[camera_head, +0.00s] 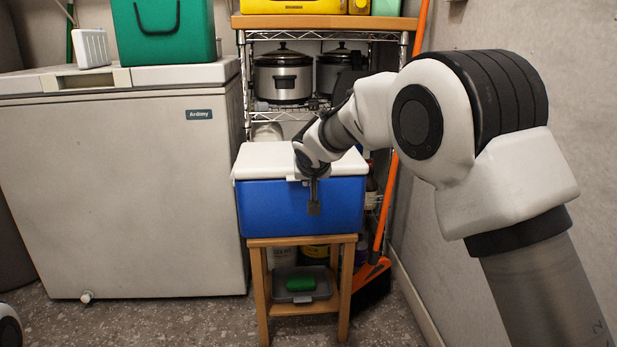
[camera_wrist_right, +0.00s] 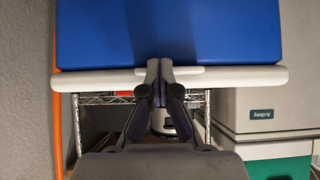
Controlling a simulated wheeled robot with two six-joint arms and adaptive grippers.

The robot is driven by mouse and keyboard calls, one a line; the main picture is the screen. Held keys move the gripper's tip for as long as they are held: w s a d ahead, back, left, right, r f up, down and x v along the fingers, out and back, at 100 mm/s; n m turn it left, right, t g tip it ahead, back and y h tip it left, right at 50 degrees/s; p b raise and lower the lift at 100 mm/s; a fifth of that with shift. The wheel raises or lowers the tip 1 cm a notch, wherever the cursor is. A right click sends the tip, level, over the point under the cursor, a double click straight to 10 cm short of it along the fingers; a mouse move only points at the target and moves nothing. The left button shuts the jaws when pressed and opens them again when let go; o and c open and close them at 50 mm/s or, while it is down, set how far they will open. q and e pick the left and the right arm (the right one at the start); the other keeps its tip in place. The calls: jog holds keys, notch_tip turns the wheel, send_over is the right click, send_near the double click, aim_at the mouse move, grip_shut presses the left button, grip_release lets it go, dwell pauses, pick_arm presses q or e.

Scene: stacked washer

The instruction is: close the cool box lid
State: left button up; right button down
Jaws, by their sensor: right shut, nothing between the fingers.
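The cool box has a blue body (camera_head: 270,212) and a white lid (camera_head: 262,160). It stands on a small wooden stool. The lid lies flat across the top, and I see no gap between it and the body. My right gripper (camera_head: 314,206) is shut and empty, pointing down at the front of the box. My arm hides part of the lid's right side. In the right wrist view, which is upside down, the shut fingertips (camera_wrist_right: 160,66) are in front of the lid's white edge (camera_wrist_right: 100,80); I cannot tell whether they touch. My left gripper is not in view.
The wooden stool (camera_head: 256,243) holds a grey tray with a green item on its lower shelf. A white chest freezer (camera_head: 120,190) stands left. A wire rack (camera_head: 330,37) with cookers is behind. An orange broom (camera_head: 384,205) leans near the right wall. Floor in front is clear.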

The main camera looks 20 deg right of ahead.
jog(key=v, duration=1.2)
notch_tip(320, 180, down, 17)
jog(key=d+g+p, duration=0.1)
jog(key=g+p, duration=0.3)
jog(key=s+f+g+y+p, duration=0.1)
jog(key=s+f+g+p, duration=0.1)
jog(key=s+f, duration=0.6)
jog(key=s+f+g+p, duration=0.1)
jog(key=s+f+g, duration=0.3)
jog(key=f, duration=0.6)
jog(key=s+f+g+y+p, duration=0.1)
jog(key=s+f, duration=0.2)
jog(key=s, duration=0.7)
jog(key=s+f+p, duration=0.2)
jog(key=s+f, duration=0.1)
jog(key=s, duration=0.7)
jog(key=s+f+g+y+p, duration=0.1)
jog(key=s+f, duration=0.2)
jog(key=s, duration=0.8)
jog(key=w+r+n+t+p, duration=0.2)
jog(key=w+r+p, duration=0.1)
jog(key=r+p, duration=3.4)
jog(key=shift+d+r+n+h+p, duration=0.3)
jog(key=shift+d+r+p, duration=0.1)
jog(key=shift+r, duration=0.1)
